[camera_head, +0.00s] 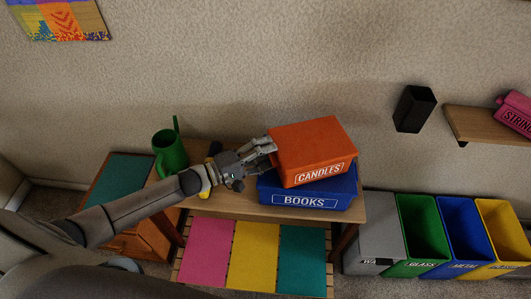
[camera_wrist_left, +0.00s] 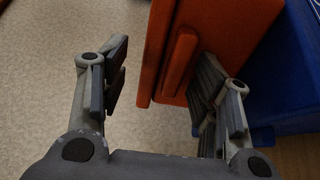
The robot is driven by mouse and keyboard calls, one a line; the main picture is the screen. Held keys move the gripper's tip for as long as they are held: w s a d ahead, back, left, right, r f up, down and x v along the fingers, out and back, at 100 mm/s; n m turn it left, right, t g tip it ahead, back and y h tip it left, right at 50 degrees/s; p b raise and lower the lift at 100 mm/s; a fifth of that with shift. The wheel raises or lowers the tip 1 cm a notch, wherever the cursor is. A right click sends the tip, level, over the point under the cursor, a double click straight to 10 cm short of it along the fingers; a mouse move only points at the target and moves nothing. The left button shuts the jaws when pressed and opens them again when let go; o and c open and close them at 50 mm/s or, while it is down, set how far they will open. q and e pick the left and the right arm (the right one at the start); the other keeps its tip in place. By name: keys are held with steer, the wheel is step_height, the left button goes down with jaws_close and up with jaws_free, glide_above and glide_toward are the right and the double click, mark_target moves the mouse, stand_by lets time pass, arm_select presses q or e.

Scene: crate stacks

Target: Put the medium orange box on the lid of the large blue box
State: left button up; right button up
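The orange box (camera_head: 312,145), labelled CANDLES, is over the blue box (camera_head: 335,198), labelled BOOKS, and hides most of its lid. The orange box looks slightly turned relative to the blue one; I cannot tell whether it rests flat. My left gripper (camera_head: 268,152) is at the orange box's left side. In the left wrist view my left gripper (camera_wrist_left: 160,85) has its fingers spread. The orange box's side handle (camera_wrist_left: 180,60) lies between them, the right finger close to or touching the box, the left finger clear of it. My right gripper is out of view.
Both boxes are at the right end of a wooden table (camera_head: 240,208). A green watering can (camera_head: 170,153) stands left of my gripper. Grey, green, blue and yellow bins (camera_head: 421,229) stand to the right. A wall shelf (camera_head: 480,125) holds a pink box (camera_head: 515,113).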

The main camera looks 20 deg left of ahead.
arm_select(q)
steer(key=v, duration=1.2)
steer(key=shift+w+b, duration=0.1)
steer(key=shift+b, duration=0.2)
